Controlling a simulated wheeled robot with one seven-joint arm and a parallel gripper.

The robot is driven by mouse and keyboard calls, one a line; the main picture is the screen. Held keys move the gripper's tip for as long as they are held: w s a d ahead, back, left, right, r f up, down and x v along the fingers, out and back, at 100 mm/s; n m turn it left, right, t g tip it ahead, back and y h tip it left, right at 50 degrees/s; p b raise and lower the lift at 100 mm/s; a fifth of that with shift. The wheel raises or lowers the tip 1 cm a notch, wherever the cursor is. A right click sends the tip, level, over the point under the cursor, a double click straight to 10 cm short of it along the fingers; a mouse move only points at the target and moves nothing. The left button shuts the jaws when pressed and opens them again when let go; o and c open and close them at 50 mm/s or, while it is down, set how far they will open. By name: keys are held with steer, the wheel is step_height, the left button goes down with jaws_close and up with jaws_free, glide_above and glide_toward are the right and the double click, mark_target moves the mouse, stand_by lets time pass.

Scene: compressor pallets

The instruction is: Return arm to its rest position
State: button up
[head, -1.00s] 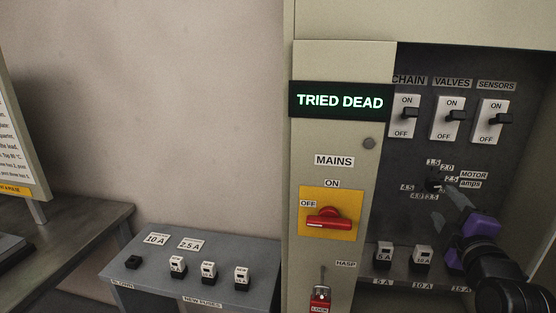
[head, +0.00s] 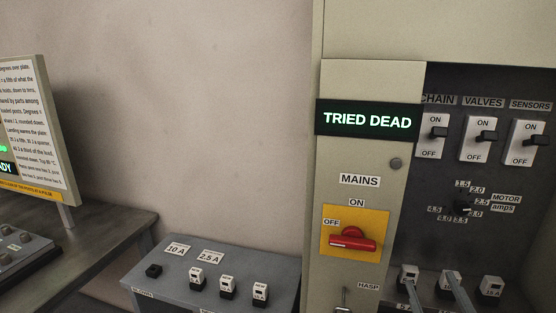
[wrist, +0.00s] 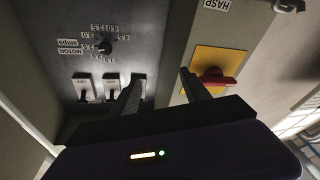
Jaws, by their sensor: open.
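My gripper (head: 431,279) shows at the lower right of the head view as two slim grey fingers, apart, in front of the cabinet's fuse row. In the wrist view my gripper (wrist: 159,84) is open, with nothing between its fingers. The motor amps dial (head: 463,208) is clear of the fingers in the head view. It also shows in the wrist view (wrist: 104,44), upside down. The rest of my arm is out of the head view.
The open cabinet holds a red mains handle (head: 352,240) on a yellow plate, switches (head: 478,140) set ON, and fuses (head: 491,286). A grey bench (head: 180,281) with several fuses stands left. A sign reads TRIED DEAD (head: 367,120).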

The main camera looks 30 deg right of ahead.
steer(key=s+a+f+n+g+y, duration=0.1)
steer(key=s+a+f+y, duration=0.4)
steer(key=a, duration=0.6)
steer(key=s+a+f+n+g+y, duration=0.1)
steer(key=s+a+f+y, duration=0.5)
steer(key=s+a, duration=0.6)
step_height(320, 180, down, 3)
steer(key=shift+s+a+r, duration=0.1)
steer(key=shift+s+a, duration=0.05)
steer(key=shift+a, duration=0.15)
